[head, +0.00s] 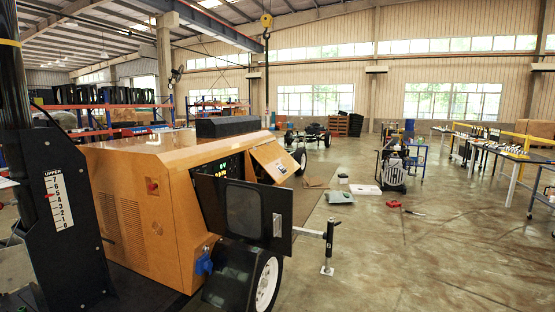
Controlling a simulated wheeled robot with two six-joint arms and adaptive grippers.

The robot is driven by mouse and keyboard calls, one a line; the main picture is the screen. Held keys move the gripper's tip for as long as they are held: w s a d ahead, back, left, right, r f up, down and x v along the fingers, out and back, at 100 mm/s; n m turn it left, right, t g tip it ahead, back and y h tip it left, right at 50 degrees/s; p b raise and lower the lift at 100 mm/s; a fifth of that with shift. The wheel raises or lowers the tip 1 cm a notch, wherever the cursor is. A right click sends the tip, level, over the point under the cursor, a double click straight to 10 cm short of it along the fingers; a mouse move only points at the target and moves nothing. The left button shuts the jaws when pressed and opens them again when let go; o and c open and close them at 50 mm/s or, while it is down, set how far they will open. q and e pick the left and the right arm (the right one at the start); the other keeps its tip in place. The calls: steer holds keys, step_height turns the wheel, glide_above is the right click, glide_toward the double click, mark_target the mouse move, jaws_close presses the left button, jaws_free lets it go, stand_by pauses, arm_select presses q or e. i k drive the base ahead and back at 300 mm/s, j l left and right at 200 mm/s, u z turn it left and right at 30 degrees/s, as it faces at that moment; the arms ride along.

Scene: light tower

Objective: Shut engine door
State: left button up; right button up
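The light tower's orange housing (155,200) fills the left and middle of the head view, on a wheeled trailer. An orange door panel (273,160) stands swung out at the housing's far side, with a small dark latch on it. A black door with a window (246,211) also stands open, in front of a recess with a lit control panel (220,170). I cannot tell for certain which one is the engine door. Neither of my grippers shows in the view.
A trailer wheel (267,284) and a jack stand (328,250) stick out below the black door. A tall black post with a scale (58,205) stands at the left. Small items lie on the floor beyond. The floor at right is mostly clear, with a worktable (510,152) farther right.

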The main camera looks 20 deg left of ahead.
mark_target(278, 163)
steer(key=i+j+z, duration=0.1)
steer(key=i+z, duration=0.2)
steer(key=i, duration=1.15)
steer(key=i+u, duration=0.15)
steer(key=i, duration=0.4)
steer(key=i+u, duration=0.15)
steer(key=i, duration=0.35)
steer(key=i+l+u, duration=0.1)
steer(key=i, duration=0.45)
steer(key=i+l+u, duration=0.15)
steer(key=i, duration=0.35)
steer(key=i+l+u, duration=0.15)
steer(key=i, duration=0.35)
steer(key=l, duration=0.1)
